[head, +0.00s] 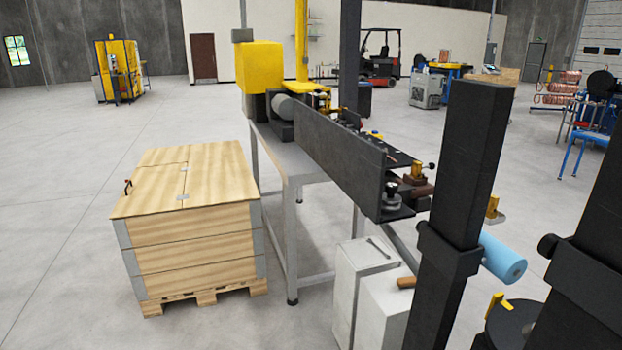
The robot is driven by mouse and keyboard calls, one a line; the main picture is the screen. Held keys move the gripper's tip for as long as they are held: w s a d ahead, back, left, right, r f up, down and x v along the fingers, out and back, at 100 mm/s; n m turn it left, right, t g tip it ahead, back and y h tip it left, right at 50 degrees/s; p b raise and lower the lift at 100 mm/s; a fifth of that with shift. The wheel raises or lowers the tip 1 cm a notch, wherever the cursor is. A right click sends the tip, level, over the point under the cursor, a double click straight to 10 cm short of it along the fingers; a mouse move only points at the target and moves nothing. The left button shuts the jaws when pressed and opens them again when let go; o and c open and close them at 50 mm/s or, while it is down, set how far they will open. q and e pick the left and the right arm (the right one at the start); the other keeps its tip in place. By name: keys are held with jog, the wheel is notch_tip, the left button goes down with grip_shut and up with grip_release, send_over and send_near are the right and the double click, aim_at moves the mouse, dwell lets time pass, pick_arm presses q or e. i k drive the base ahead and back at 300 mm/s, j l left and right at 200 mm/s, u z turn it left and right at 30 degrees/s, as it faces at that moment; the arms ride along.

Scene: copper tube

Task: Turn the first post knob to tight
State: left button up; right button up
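Two thick black posts stand close at the right. The other post (608,200) is cut off by the right edge. Its collar (590,285) has a round black knob (548,245) on its left side. I cannot tell which post is the first, or how tight the knob is. Neither of my grippers is in view.
A long machine bench (285,155) with a dark grey beam (338,155) stands at centre. A wooden crate (190,240) is at left, and white boxes (358,285) stand below the beam. A blue roll (503,258) sits between the posts.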

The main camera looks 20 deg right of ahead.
aim_at(546, 247)
jog(key=i+z, duration=0.3)
jog(key=z, duration=0.15)
jog(key=i+j+z, duration=0.1)
jog(key=i+z, duration=0.2)
jog(key=z, duration=0.15)
jog(key=i+j+z, duration=0.2)
jog(key=z, duration=0.25)
jog(key=i+z, duration=0.15)
jog(key=z, duration=0.25)
jog(key=i+j+z, duration=0.15)
jog(key=z, duration=0.3)
jog(key=i+j+z, duration=0.1)
jog(key=z, duration=0.3)
jog(key=i+j+z, duration=0.1)
jog(key=z, duration=0.35)
jog(key=j+z, duration=0.4)
jog(key=i+l, duration=0.05)
jog(key=l, duration=0.05)
